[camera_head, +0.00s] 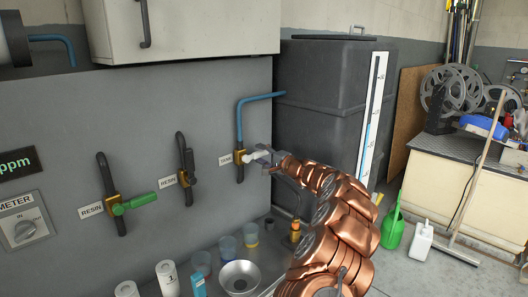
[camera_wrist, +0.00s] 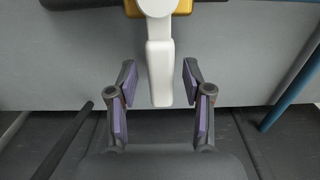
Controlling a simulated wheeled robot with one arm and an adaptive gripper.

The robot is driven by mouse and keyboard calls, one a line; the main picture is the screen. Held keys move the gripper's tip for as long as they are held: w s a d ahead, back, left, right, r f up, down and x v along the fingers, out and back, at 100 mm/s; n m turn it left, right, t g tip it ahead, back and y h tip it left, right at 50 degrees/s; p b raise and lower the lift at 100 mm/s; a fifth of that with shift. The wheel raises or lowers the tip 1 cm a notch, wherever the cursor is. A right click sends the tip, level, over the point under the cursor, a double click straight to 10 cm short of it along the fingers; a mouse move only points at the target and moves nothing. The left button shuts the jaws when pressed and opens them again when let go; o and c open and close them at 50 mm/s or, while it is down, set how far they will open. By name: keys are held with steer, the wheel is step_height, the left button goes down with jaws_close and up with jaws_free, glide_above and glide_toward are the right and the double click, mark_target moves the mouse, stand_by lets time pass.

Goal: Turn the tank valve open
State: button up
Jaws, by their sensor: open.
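The tank valve is a brass body (camera_head: 239,152) on a pipe against the grey panel, beside a partly hidden label (camera_head: 226,160). Its white lever (camera_head: 256,155) points out to the right in the head view. In the wrist view the white lever (camera_wrist: 160,72) hangs down from the brass body at the top edge. My gripper (camera_head: 276,163) is at the lever's free end. In the wrist view my gripper (camera_wrist: 158,92) is open, with purple pads on either side of the lever's end and a gap on both sides. The fingertips hide part of the lever in the head view.
A green-handled valve (camera_head: 134,204) and a dark-handled valve (camera_head: 188,163) are to the left. A blue pipe (camera_head: 240,118) runs up from the tank valve to the dark tank (camera_head: 322,100). Cups and a metal bowl (camera_head: 240,277) stand below.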

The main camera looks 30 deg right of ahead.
steer(key=shift+w+a, duration=0.2)
steer(key=shift+w, duration=0.3)
jaws_close()
stand_by(0.4)
